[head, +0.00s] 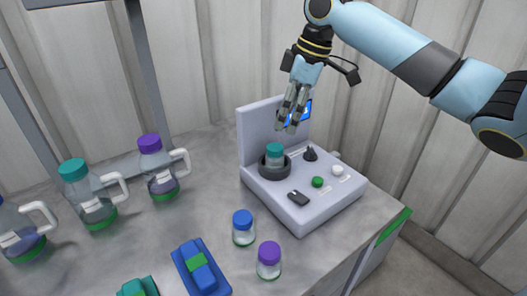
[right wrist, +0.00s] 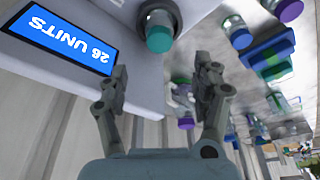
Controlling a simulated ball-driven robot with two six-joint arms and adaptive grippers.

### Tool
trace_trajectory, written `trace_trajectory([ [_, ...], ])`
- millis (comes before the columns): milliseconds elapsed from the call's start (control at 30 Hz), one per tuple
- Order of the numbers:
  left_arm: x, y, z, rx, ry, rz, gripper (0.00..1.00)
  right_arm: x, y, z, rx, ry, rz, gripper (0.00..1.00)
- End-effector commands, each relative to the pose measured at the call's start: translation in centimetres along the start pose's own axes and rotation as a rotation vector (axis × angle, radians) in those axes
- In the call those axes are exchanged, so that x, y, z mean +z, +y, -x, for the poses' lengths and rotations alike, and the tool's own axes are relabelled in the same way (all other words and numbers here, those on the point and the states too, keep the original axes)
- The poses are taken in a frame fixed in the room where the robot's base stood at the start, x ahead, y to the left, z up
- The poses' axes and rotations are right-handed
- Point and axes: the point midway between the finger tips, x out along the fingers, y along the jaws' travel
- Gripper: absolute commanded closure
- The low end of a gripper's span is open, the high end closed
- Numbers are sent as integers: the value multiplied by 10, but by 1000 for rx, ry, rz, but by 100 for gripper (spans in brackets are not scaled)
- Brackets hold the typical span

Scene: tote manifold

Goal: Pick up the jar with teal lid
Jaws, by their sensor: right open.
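The jar with the teal lid (head: 275,153) stands upright in a dark round holder (head: 264,170) on a light grey device. The jar's teal lid (right wrist: 159,40) also shows at the top of the right wrist view; most of its body is hidden by the holder. My right gripper (head: 287,122) is open and empty, above and slightly behind the jar. In the right wrist view its two fingers (right wrist: 162,72) are apart, with the lid just beyond the gap and not touched. My left gripper is not in view.
The device (head: 258,192) has a raised back panel, a lit screen (right wrist: 62,38), knobs and a green button (head: 317,182). Jars with a blue lid (head: 243,225) and a purple lid (head: 269,256) stand in front. Several handled jugs (head: 160,170) stand left. A blue tool (head: 200,268) lies nearby.

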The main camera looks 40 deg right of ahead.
Motion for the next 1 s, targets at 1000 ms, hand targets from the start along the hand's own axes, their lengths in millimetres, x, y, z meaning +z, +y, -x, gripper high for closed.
trace_trajectory([
  [1000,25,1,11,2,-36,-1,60,-1,2,-103,0,-1,0,34],
])
